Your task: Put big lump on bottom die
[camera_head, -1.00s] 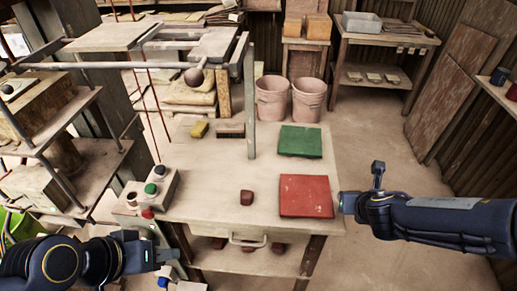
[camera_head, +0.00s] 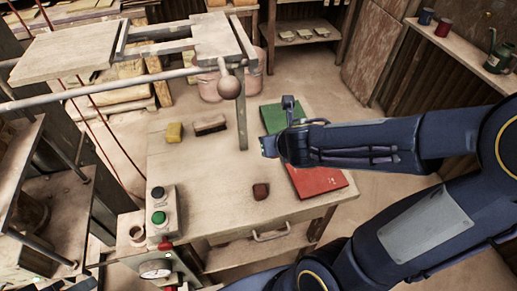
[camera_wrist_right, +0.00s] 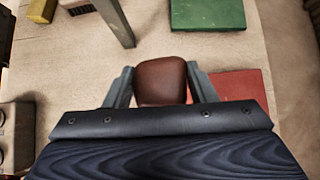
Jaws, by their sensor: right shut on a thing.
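In the right wrist view a big reddish-brown lump (camera_wrist_right: 160,82) sits between the two fingers of my right gripper (camera_wrist_right: 160,75), which is shut on it. I cannot tell for certain which part is the bottom die. My left gripper is not in view.
The worktable (camera_head: 205,185) carries a red square plate (camera_head: 325,181), a green plate (camera_head: 272,116), a yellow block (camera_head: 174,132) and a brush (camera_head: 210,125). A metal post (camera_head: 242,120) stands near the gripper.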

